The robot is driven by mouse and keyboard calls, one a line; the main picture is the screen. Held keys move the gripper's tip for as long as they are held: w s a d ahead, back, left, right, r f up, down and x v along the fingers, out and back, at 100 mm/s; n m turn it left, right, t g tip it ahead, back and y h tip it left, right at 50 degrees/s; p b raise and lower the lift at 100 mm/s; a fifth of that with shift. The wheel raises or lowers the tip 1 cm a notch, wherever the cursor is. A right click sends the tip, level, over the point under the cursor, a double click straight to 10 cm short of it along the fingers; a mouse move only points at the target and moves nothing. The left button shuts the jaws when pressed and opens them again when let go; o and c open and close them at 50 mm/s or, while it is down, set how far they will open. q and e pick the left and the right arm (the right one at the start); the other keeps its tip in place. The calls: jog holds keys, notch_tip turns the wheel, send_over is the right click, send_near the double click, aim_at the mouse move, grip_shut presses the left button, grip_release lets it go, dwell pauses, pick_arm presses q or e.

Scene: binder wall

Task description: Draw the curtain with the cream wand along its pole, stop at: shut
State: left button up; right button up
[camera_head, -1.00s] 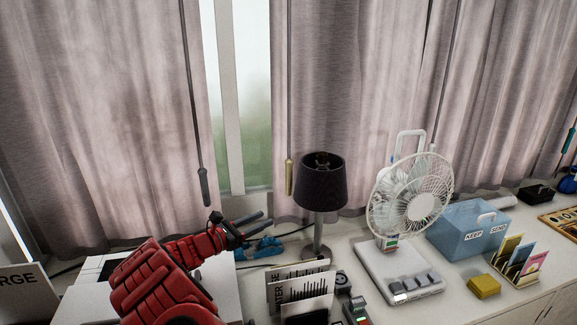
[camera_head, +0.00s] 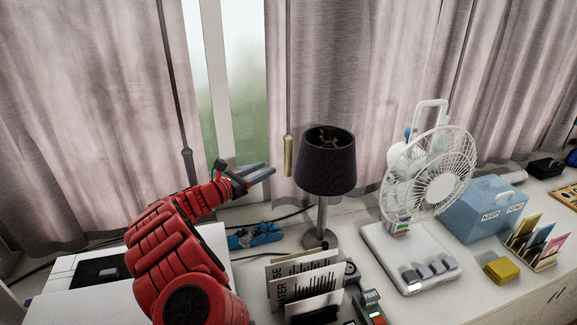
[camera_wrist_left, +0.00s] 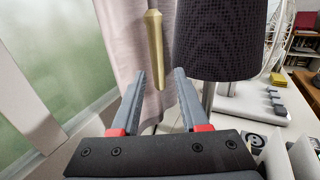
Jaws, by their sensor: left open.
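The cream wand (camera_head: 289,154) hangs down in front of the right-hand curtain (camera_head: 340,60), close to that curtain's left edge and left of the lamp. Its handle also shows in the left wrist view (camera_wrist_left: 154,45). A gap with window glass lies between this curtain and the left-hand curtain (camera_head: 80,110). My left gripper (camera_head: 268,171) is open and empty, just below and left of the handle's end. In the left wrist view its fingers (camera_wrist_left: 160,76) point at the handle, which stands ahead between their tips, apparently untouched. My right gripper is out of view.
A dark lamp (camera_head: 325,165) stands close to the wand's right. A grey wand (camera_head: 188,168) hangs at the left curtain. A white fan (camera_head: 430,175), card holder (camera_head: 305,285) and blue box (camera_head: 480,210) stand on the counter. A blue item (camera_head: 255,235) lies below my gripper.

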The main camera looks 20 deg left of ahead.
aim_at(288, 157)
pick_arm(q)
jog(key=x, duration=0.3)
jog(key=p+x, duration=0.1)
jog(key=x, duration=0.2)
jog(key=p+x, duration=0.1)
jog(key=x, duration=0.3)
jog(key=shift+w+a+f, duration=0.2)
jog(key=shift+a+f, duration=0.15)
jog(key=shift+a, duration=0.05)
jog(key=shift+w+d+r, duration=0.2)
jog(key=shift+w+d, duration=0.25)
grip_shut()
dwell(0.8)
